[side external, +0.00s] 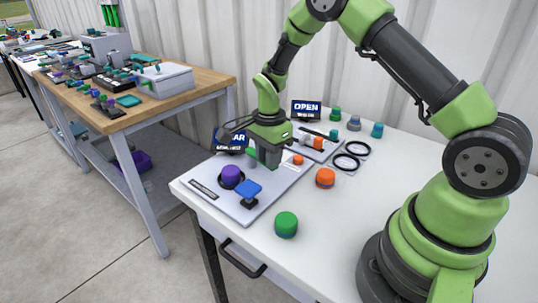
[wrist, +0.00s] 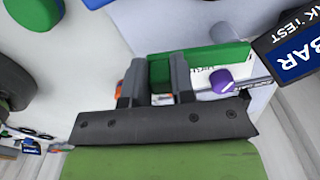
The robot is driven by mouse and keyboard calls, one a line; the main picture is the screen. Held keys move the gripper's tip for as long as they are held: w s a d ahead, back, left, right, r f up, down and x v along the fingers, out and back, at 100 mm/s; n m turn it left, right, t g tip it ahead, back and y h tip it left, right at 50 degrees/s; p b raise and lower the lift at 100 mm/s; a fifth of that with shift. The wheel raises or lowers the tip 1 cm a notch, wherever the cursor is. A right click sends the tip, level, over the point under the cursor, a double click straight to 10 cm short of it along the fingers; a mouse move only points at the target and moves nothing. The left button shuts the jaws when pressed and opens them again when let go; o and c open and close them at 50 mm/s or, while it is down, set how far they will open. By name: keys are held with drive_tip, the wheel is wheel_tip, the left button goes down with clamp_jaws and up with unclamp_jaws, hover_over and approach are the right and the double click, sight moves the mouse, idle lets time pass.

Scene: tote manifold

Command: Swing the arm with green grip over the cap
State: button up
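A light panel (side external: 207,196) on the white table carries a purple round cap (side external: 232,174) in a dark ring and a blue square-topped handle (side external: 248,191). A green grip (side external: 252,153) is partly hidden behind my gripper (side external: 268,160), which is low over the panel's back right part. In the wrist view, my gripper's two fingers (wrist: 158,66) stand apart. A long green block (wrist: 215,62), seemingly the grip, spans the gap and runs right behind the right finger. Whether the fingers touch it, I cannot tell. A purple piece (wrist: 222,81) shows just right of the fingers.
A sign ending in "AR" (side external: 230,139) and an "OPEN" sign (side external: 306,110) stand behind. A green knob (side external: 286,224) and an orange knob (side external: 325,177) stand on the table, with black rings (side external: 346,162) nearby.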

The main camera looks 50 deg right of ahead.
clamp_jaws()
drive_tip(key=a+m, duration=0.1)
drive_tip(key=m, duration=0.1)
drive_tip(key=w+a+m, duration=0.1)
drive_tip(key=m, duration=0.1)
drive_tip(key=shift+w+a, duration=0.1)
drive_tip(key=shift+a, duration=0.1)
drive_tip(key=m, duration=0.1)
drive_tip(key=w+a+m, duration=0.1)
drive_tip(key=m, duration=0.1)
drive_tip(key=shift+w+a+m, duration=0.3)
drive_tip(key=w+m, duration=0.1)
drive_tip(key=m, duration=0.1)
drive_tip(key=w+a+m, duration=0.1)
drive_tip(key=shift+w+m, duration=0.1)
drive_tip(key=shift+m, duration=0.3)
drive_tip(key=shift+w+a+m, duration=0.1)
drive_tip(key=shift+w+m, duration=0.65)
drive_tip(key=shift+m, duration=0.4)
drive_tip(key=shift+w+a+m, duration=0.1)
drive_tip(key=shift+w+m, duration=0.65)
drive_tip(key=shift+m, duration=0.4)
drive_tip(key=o, duration=0.9)
unclamp_jaws()
wheel_tip(320, 180, up, 10)
